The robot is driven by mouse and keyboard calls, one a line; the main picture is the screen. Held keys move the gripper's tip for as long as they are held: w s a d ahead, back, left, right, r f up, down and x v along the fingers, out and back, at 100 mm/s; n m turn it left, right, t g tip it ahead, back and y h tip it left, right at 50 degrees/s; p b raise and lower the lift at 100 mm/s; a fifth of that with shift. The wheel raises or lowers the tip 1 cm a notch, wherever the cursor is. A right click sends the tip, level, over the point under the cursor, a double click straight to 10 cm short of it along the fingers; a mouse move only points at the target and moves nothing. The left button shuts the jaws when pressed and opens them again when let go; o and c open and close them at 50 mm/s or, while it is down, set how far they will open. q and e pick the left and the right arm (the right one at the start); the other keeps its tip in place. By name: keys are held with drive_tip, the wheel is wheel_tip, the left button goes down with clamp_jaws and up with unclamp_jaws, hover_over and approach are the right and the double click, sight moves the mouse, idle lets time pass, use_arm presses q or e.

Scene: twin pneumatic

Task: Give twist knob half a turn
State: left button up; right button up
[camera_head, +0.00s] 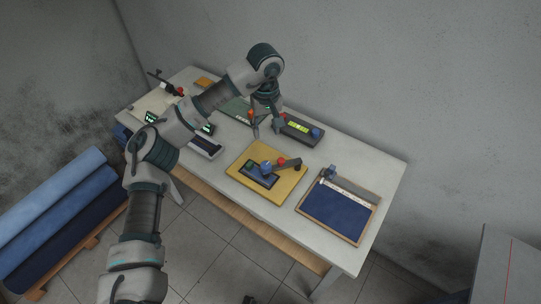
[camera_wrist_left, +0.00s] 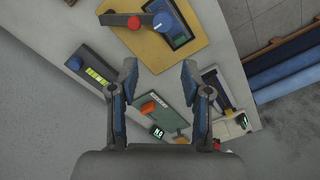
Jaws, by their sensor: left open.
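Several knobs show, and I cannot tell which one the task calls the twist knob. A blue knob (camera_head: 266,168) sits on the yellow board and also shows at the top of the left wrist view (camera_wrist_left: 163,21). Another blue knob (camera_head: 316,132) is on the end of a dark box with a lit green display (camera_head: 298,127); that knob (camera_wrist_left: 75,62) is left of my fingers in the wrist view. An orange knob (camera_wrist_left: 149,108) on a green board lies between my fingers in that view. My left gripper (camera_head: 265,132) is open and empty above the table. My right gripper is out of view.
The yellow board (camera_head: 283,191) carries a red button (camera_head: 281,160) and a dark lever. A framed dark blue panel (camera_head: 335,214) lies to the right on the white table (camera_head: 385,180). More devices crowd the left end.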

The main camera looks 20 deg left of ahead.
use_arm(q)
wheel_tip(320, 180, down, 3)
drive_tip(key=s, duration=0.1)
hover_over(266, 165)
drive_tip(key=f, duration=0.9)
drive_tip(key=shift+w+a, duration=0.15)
drive_tip(key=shift+a, duration=0.05)
drive_tip(key=f, duration=0.3)
drive_tip(key=shift+d+f, duration=0.3)
drive_tip(key=shift+f, duration=0.5)
drive_tip(key=shift+a, duration=0.2)
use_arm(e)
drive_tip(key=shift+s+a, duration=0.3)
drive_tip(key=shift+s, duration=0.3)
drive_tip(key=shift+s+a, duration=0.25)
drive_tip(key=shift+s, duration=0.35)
use_arm(q)
drive_tip(key=c, duration=0.8)
drive_tip(key=shift+d, duration=0.1)
drive_tip(key=shift+c, duration=0.3)
